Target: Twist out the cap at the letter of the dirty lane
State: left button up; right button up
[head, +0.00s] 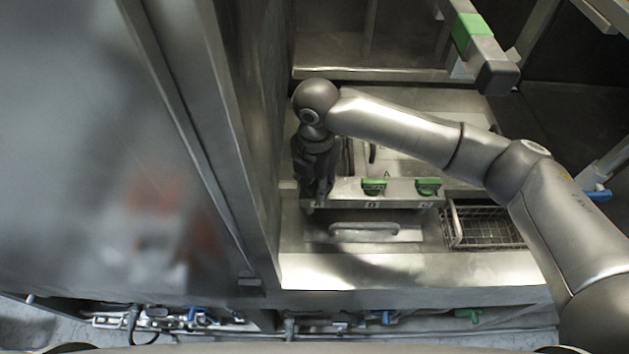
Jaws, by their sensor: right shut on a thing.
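My right arm reaches in from the right, and its dark gripper (316,188) points down at the left end of a metal rail (400,200). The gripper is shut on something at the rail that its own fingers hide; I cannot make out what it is. Two green caps sit on the same rail to the right of the gripper, a middle cap (374,186) and a right cap (428,187). Small letter plates sit on the rail's front below them; the middle one looks like a D. The letter at the gripper is hidden. My left gripper is not in view.
A wire basket (484,224) stands right of the rail. A lid with a long handle (364,232) lies in front of it. A tall steel panel (130,150) closes off the left side. A bar with a green band (468,32) hangs at the upper right.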

jog(key=shift+w+d+r+p, duration=0.4)
jog(key=shift+w+r+p, duration=0.1)
jog(key=shift+p, duration=0.2)
jog(key=shift+r, duration=0.2)
jog(key=shift+s+r+p, duration=0.15)
jog(key=shift+r+p, duration=0.55)
jog(key=shift+r, duration=0.1)
jog(key=shift+a+r+p, duration=0.15)
jog(key=shift+r+p, duration=0.35)
jog(key=shift+r, duration=1.15)
